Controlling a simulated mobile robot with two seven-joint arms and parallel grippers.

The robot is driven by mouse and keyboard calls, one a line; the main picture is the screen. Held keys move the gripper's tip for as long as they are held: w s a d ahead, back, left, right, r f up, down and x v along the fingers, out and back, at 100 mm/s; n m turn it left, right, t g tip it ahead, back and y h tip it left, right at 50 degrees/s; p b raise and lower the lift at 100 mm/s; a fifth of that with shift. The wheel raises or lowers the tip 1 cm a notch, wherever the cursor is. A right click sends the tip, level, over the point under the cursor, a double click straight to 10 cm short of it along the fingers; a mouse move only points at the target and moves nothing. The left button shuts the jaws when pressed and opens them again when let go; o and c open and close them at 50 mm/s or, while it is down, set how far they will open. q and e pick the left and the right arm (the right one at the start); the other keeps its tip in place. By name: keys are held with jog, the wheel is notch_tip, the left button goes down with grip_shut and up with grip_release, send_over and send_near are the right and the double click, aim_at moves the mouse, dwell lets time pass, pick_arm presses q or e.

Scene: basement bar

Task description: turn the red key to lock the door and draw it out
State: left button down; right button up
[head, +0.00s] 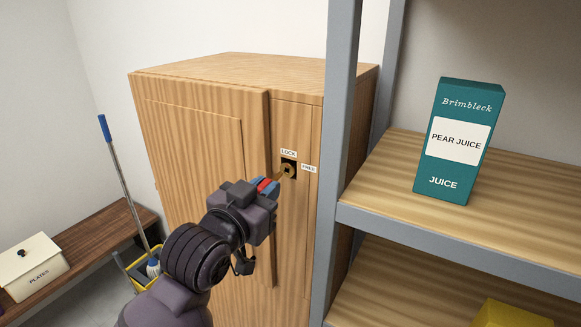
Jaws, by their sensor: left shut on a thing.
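The wooden cabinet (190,125) stands in the middle with its door shut. A dark lock plate with a brass keyhole disc (288,168) sits on its front right, with a "LOCK" label (288,153) above it and a "FREE" label (308,168) to its right. My left gripper (269,186) is shut on the red key (265,184), just in front of the lock. The key's brass shaft reaches toward the keyhole; how deep it sits I cannot tell. The fingers hide most of the key's head. My right gripper is out of view.
A grey metal shelf post (338,120) rises close to the right of the lock. A teal juice carton (460,140) stands on the wooden shelf (385,190). At left are a bench (85,255) with a plates box (30,266), and a mop (122,175) in a yellow bucket (138,268).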

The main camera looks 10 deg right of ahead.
pick_arm(q)
jog(key=shift+v, duration=1.4)
